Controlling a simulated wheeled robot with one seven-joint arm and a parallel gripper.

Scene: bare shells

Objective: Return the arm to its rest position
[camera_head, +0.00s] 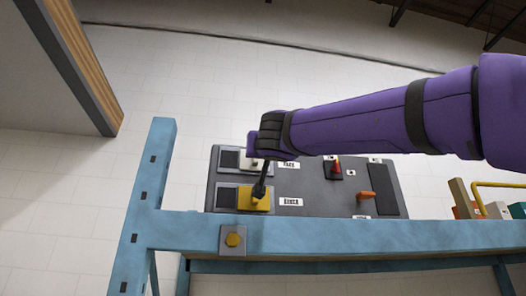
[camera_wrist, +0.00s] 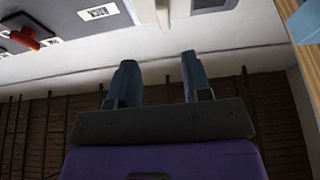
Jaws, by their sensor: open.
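My purple arm (camera_head: 375,118) reaches in from the right in the head view. Its hand end (camera_head: 254,145) is over the upper left part of a dark grey control panel (camera_head: 315,185). My gripper (camera_wrist: 158,78) shows in the wrist view with its two blue-grey fingers apart. No held object is visible between them. In the head view the fingers are hidden. A black lever (camera_head: 260,188) rises from a yellow plate (camera_head: 248,203) just below the hand; I cannot tell whether they touch.
The panel has a red knob (camera_head: 336,168), also in the wrist view (camera_wrist: 28,38), and an orange lever (camera_head: 366,195). A blue frame (camera_head: 340,232) bears a yellow button (camera_head: 233,240). Boxes (camera_head: 497,210) stand at right. Bare tiled floor (camera_head: 160,75) lies beyond.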

